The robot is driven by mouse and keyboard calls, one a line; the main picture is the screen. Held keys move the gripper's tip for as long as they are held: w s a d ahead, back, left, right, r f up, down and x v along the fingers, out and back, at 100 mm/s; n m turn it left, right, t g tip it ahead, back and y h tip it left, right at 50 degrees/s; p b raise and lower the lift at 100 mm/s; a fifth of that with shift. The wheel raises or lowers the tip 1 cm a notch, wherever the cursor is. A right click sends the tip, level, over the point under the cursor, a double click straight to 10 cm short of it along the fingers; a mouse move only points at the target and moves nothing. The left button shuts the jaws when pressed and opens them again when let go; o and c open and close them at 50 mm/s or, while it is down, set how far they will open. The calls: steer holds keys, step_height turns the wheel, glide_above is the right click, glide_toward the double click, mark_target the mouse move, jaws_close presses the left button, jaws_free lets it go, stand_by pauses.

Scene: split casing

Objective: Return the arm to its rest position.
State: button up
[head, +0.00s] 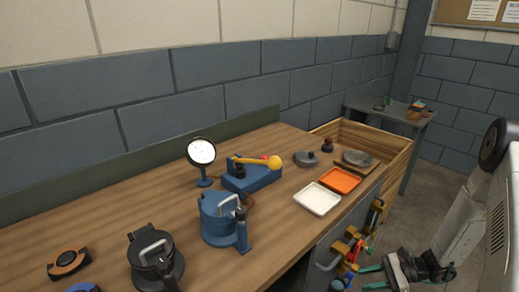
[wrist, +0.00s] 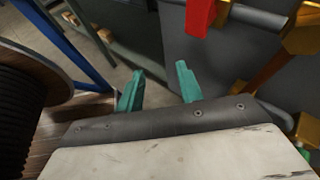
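My gripper (head: 368,277) is low at the bottom right in the head view, on the floor side of the workbench, close to the tools hung on the bench's grey end panel. My white and grey arm comes down to it from the right edge. The wrist view shows the two teal fingers of my gripper (wrist: 158,84) apart, with nothing held between them.
The workbench (head: 120,205) holds blue and black casings, a gauge (head: 201,152), a white tray (head: 317,198) and an orange tray (head: 340,180). Hanging tools (head: 352,246) are near my gripper. A wooden crate (head: 392,150) and side table stand behind; floor (head: 425,205) is clear.

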steer(key=s+a+r+n+g+h, duration=0.25)
steer(key=s+r+n, duration=0.2)
steer(key=r, duration=0.65)
steer(key=s+a+r+n+g+h, duration=0.1)
steer(key=s+r+n+g+h, duration=0.3)
steer(key=r, duration=0.8)
steer(key=s+a+r+n+t+h, duration=0.2)
steer(key=s+r+n, duration=0.3)
steer(key=r, duration=0.4)
steer(key=s+a+r+n+t+h, duration=0.2)
steer(key=s+r+n+t+h, duration=0.2)
steer(key=s+r, duration=0.4)
step_height(320, 180, up, 2)
steer(key=shift+s+a+r+n+h, duration=0.15)
steer(key=shift+s+a+n+h, duration=0.1)
steer(key=shift+n+h, duration=0.15)
steer(key=shift+t, duration=0.25)
